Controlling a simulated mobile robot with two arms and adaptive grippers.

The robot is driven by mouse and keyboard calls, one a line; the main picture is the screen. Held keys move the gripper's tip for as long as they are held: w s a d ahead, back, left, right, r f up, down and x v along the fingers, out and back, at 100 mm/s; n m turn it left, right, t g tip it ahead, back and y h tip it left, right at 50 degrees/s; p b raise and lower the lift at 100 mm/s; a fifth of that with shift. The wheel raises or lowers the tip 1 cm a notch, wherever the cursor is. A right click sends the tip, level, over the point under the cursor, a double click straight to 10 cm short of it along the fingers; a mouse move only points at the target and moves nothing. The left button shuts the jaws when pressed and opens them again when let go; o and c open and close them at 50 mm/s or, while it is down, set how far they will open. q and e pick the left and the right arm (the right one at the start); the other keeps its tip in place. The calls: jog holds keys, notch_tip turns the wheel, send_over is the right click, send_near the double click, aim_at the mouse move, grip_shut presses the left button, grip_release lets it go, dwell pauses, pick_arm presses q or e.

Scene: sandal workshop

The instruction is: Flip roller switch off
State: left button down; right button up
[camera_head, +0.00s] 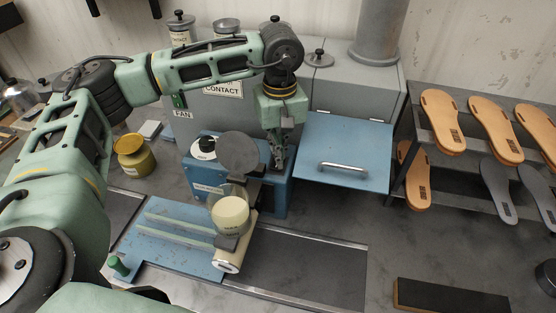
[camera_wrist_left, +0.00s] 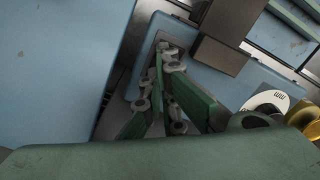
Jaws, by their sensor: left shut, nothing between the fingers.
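The blue roller machine (camera_head: 200,180) stands on the bench, with a black knob on a white dial (camera_head: 204,147) at its left end. A cream roller with a glass cup (camera_head: 230,212) sits in front of it. My left gripper (camera_head: 279,165) points down at the machine's right end, shut and empty. In the left wrist view the closed fingers (camera_wrist_left: 165,48) lie over the blue machine (camera_wrist_left: 235,85); I cannot tell whether they touch it. I cannot make out the roller switch; the gripper may hide it. My right gripper is out of view.
A grey cabinet with an open blue door (camera_head: 345,145) is close right of the gripper. A mustard jar (camera_head: 134,155) stands left. A blue plate (camera_head: 165,250) lies in front. A rack of sandals (camera_head: 440,120) is at the right.

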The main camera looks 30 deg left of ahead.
pick_arm(q)
jog(key=shift+r+p, duration=1.45)
jog(key=shift+r, duration=1.85)
